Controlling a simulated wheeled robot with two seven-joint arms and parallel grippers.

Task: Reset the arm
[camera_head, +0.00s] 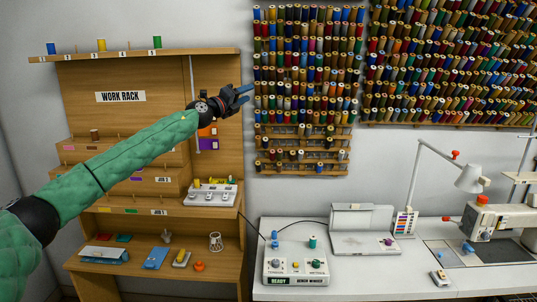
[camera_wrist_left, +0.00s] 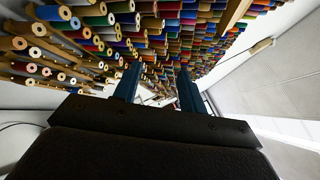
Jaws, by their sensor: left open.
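My left arm, in a green sleeve, reaches up across the front of the wooden work rack in the head view. My left gripper (camera_head: 246,92) is raised near the rack's right edge, just left of the thread spool wall. In the left wrist view its two blue fingers (camera_wrist_left: 158,90) stand apart with nothing between them. Many thread spools (camera_wrist_left: 150,25) fill the space beyond the fingers. My right gripper is in neither view.
The work rack (camera_head: 85,90) has pegs, stepped shelves and small items. Spool racks (camera_head: 305,65) cover the wall. A white table (camera_head: 390,275) holds a bench winder (camera_head: 296,262), a sewing machine (camera_head: 495,220) and a lamp (camera_head: 468,178). Open air lies above the table.

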